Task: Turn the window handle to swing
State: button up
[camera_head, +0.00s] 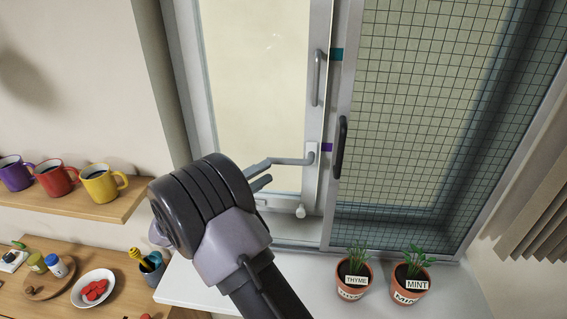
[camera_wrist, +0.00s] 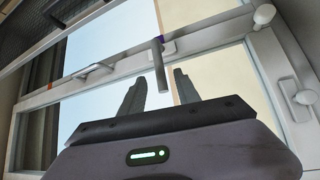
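The window handle (camera_head: 292,161) is a grey lever on the right stile of the pale window sash (camera_head: 211,60). It lies nearly horizontal, its free end pointing left. The sash looks shut in its frame. My gripper (camera_head: 268,172) is at the lever's free end, coming from the lower left. In the wrist view the lever (camera_wrist: 158,68) points down towards the gap between my two fingers (camera_wrist: 160,82). The fingers are apart, with space on both sides of the lever. I cannot tell whether the lever's end is between the fingertips or just beyond them.
A fixed pull bar (camera_head: 317,78) is above the lever. A black handle (camera_head: 341,147) is on the mesh screen (camera_head: 420,110) at right. Pots of thyme (camera_head: 352,278) and mint (camera_head: 408,284) stand on the sill. Mugs (camera_head: 101,183) stand on a shelf at left.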

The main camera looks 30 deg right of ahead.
aim_at(284, 161)
jog(key=x, duration=0.7)
jog(key=shift+d+b, duration=0.15)
jog(key=shift+b, duration=0.15)
grip_shut()
dwell(0.9)
